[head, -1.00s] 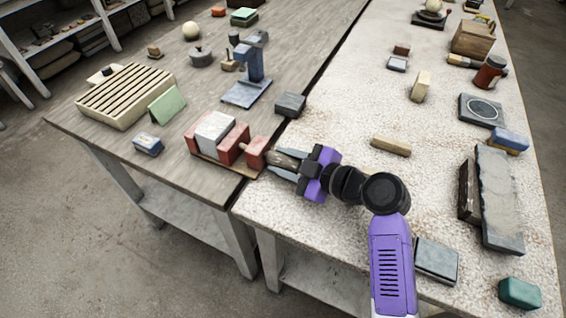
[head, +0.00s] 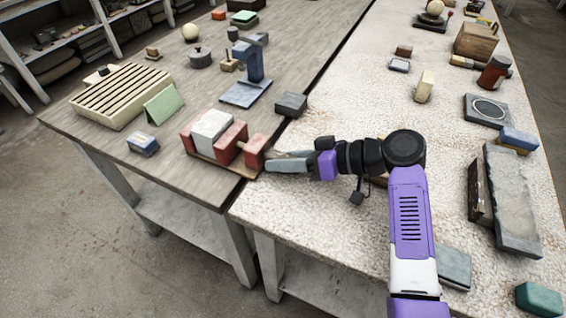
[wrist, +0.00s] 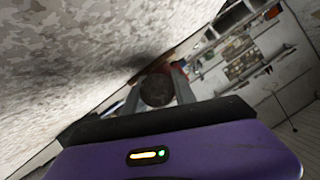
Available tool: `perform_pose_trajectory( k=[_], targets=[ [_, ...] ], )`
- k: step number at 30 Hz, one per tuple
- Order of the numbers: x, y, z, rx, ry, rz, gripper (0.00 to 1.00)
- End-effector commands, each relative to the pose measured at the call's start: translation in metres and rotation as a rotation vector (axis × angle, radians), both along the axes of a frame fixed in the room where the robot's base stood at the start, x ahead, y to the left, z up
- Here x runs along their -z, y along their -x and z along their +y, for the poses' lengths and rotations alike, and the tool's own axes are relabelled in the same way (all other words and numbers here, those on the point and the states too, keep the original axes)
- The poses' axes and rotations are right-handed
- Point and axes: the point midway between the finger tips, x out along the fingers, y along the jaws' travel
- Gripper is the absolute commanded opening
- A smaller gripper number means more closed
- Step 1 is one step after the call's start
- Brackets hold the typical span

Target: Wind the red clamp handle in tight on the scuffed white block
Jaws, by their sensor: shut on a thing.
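The scuffed white block (head: 211,133) sits between the red jaws of the clamp (head: 232,146) near the front right corner of the wooden table. It looks close against both jaws; I cannot tell whether a thin gap is left. A further red part (head: 252,152) stands to the right, on the handle side. My gripper (head: 275,161) reaches in from the right and is shut on the clamp handle, mostly hidden by the fingers in the head view. In the wrist view the handle's round, dark brown end (wrist: 157,90) shows between the two fingers.
A dark grey block (head: 291,104) lies just behind my gripper. A blue stand (head: 246,90), a green card (head: 163,104) and a small blue block (head: 143,144) are around the clamp. The pale speckled tabletop (head: 330,215) in front of my wrist is clear.

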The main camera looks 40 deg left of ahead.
Motion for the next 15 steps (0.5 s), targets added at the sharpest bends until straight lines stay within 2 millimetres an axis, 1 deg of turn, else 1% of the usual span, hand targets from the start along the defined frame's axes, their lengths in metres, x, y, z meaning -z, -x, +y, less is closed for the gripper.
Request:
perform_pose_trajectory(
  k=[6, 15],
  targets=[
    [0.0021, 0.0006, 0.0004, -0.002, 0.045, 0.183, 0.0],
    [0.0018, 0.0012, 0.0001, -0.001, 0.087, 0.358, 0.0]
  ],
)
